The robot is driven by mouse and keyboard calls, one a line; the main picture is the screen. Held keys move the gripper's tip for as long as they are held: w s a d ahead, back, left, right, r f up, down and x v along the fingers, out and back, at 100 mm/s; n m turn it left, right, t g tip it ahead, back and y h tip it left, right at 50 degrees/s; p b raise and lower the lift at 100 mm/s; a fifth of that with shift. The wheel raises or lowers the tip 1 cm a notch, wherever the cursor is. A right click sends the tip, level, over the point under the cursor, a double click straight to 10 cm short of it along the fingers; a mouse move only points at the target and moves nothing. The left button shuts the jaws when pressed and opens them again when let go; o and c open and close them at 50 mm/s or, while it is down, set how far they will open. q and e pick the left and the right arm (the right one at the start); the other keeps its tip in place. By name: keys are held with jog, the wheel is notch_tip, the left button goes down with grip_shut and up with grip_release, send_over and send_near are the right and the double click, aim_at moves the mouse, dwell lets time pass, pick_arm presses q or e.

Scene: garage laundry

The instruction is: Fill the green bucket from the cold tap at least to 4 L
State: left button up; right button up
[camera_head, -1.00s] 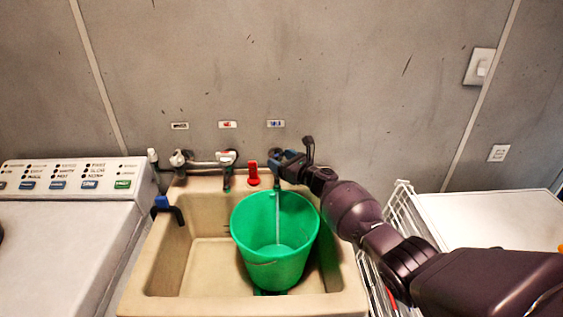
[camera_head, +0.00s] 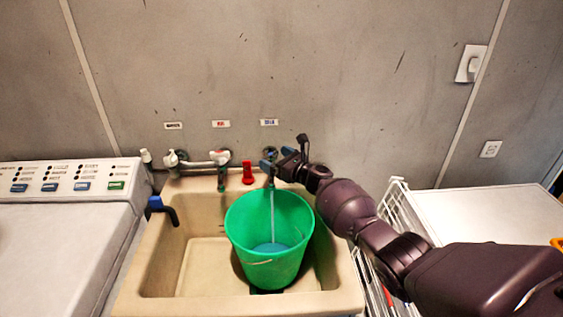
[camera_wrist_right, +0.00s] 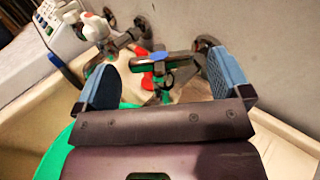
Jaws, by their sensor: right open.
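The green bucket (camera_head: 245,240) stands upright in the sink (camera_head: 150,270). A thin stream of water (camera_head: 272,215) falls into it, and a shallow bluish pool (camera_head: 270,248) covers its bottom. I cannot read a volume mark. The cold tap, below the blue label (camera_head: 269,122), is partly hidden by my right gripper (camera_head: 278,160). In the right wrist view, its bar handle with a blue cap (camera_wrist_right: 188,60) lies between the spread blue-padded fingers of my right gripper (camera_wrist_right: 164,84), with gaps on both sides. My left gripper is not in view.
A red lever (camera_head: 247,172) and another tap with a white knob (camera_head: 170,158) are left of the cold tap. A washing machine (camera_head: 60,240) stands left; a white wire rack (camera_head: 395,205) is right, beneath my arm.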

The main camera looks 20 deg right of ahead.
jog(key=shift+s+d, duration=0.35)
jog(key=shift+s, duration=0.15)
jog(key=p+v, duration=0.1)
jog(key=v, duration=0.8)
jog(key=shift+s, duration=0.25)
jog(key=shift+c, duration=0.4)
